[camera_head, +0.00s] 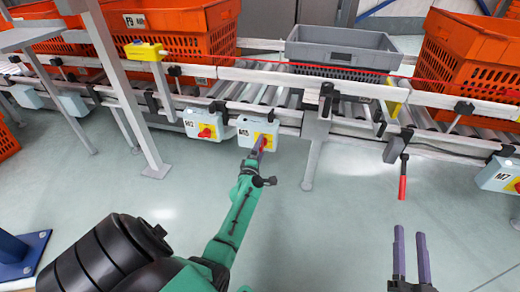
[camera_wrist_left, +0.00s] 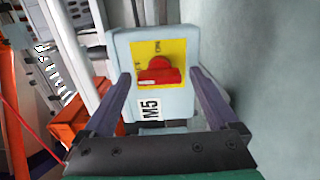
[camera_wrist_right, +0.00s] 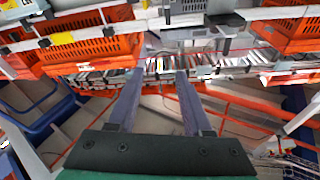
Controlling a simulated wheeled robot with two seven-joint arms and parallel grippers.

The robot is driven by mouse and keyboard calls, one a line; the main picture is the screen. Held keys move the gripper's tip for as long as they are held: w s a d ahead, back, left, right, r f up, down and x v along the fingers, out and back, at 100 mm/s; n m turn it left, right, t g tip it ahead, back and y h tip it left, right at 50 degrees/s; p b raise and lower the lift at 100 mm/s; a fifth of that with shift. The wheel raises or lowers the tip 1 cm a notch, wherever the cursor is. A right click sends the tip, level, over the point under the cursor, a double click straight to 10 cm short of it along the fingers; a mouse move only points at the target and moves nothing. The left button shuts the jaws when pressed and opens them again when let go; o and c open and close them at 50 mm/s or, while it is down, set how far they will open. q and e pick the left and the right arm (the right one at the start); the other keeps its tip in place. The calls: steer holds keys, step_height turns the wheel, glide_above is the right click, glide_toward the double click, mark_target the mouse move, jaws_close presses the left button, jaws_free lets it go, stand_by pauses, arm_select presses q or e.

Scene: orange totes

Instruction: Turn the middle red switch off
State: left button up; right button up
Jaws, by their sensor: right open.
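The M5 box (camera_head: 259,132) is pale blue with a yellow plate and a red switch, mounted on the conveyor frame between the M2 and M7 boxes. In the left wrist view, the red switch (camera_wrist_left: 159,73) lies roughly crosswise on its yellow plate (camera_wrist_left: 160,55). My left gripper (camera_head: 262,142) is at this box and partly hides the switch in the head view. In the left wrist view, its open fingers (camera_wrist_left: 160,78) stand either side of the switch, with gaps showing. My right gripper (camera_head: 409,232) is open and empty, over the floor at the lower right.
The M2 box (camera_head: 202,124) sits close to the left, with its own red switch. The M7 box (camera_head: 499,175) is at the far right. A red-handled lever (camera_head: 402,176) hangs below the conveyor. Orange totes and a grey tote (camera_head: 341,47) stand on the conveyor. Floor in front is clear.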

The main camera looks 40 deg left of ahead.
arm_select(q)
steer(key=shift+s, duration=0.15)
steer(key=p+v, duration=0.3)
steer(key=v, duration=1.1)
steer(key=shift+d+p, duration=0.15)
steer(key=shift+p, duration=0.25)
arm_select(e)
steer(key=s+f+g, duration=0.3)
steer(key=s+f, duration=0.2)
steer(key=f, duration=0.3)
steer(key=s+a+f+g+h, duration=0.1)
steer(key=s+f+g, duration=0.3)
steer(key=s+f, duration=0.2)
step_height(320, 180, down, 2)
steer(key=shift+s+f+m, duration=0.15)
steer(key=shift+s+m, duration=0.15)
arm_select(q)
steer(key=shift+s, duration=0.1)
arm_select(e)
steer(key=shift+a, duration=0.1)
